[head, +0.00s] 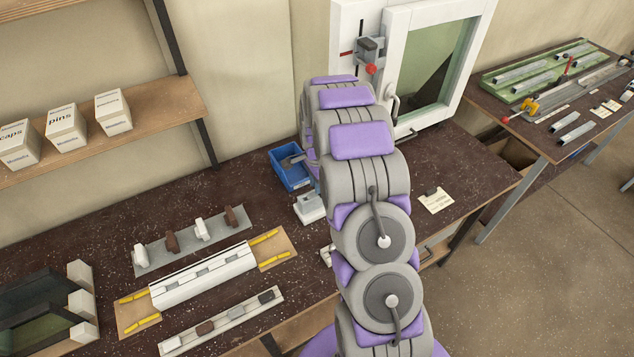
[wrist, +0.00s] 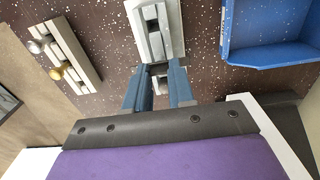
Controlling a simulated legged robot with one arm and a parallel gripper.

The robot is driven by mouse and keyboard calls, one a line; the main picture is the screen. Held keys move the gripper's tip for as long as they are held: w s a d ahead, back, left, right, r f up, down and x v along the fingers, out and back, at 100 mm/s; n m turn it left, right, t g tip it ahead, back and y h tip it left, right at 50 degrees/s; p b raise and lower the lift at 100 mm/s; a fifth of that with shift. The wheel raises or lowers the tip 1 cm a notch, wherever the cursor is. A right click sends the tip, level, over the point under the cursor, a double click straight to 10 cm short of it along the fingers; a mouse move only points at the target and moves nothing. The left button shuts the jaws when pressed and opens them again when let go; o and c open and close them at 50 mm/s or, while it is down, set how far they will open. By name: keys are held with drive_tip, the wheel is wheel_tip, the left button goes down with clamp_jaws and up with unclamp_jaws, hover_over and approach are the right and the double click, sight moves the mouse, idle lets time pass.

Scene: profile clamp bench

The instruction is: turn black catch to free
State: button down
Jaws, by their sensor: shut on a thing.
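My gripper (wrist: 159,72) shows in the wrist view with its two blue-grey fingers around a small dark piece, which looks like the black catch (wrist: 158,69). The piece sits at the near end of a white block with a grey channel (wrist: 154,30). The fingers hide most of the catch, so its turn position cannot be told. A pale part shows between the fingers below it. In the head view my arm hides the fingertips; a grey-white block (head: 309,207) stands on the bench beside the arm.
A blue bin (wrist: 268,57) is close on the right in the wrist view, and also behind the block in the head view (head: 289,168). A strip with round knobs (wrist: 66,52) lies left. A white profile (head: 203,276) lies on the bench, and a window frame (head: 400,70) stands behind.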

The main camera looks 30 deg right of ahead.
drive_tip(key=shift+w+r, duration=0.1)
drive_tip(key=c, duration=1)
unclamp_jaws()
drive_tip(key=shift+o, duration=0.2)
wheel_tip(320, 180, up, 17)
drive_tip(key=shift+p, duration=0.4)
drive_tip(key=shift+r, duration=0.1)
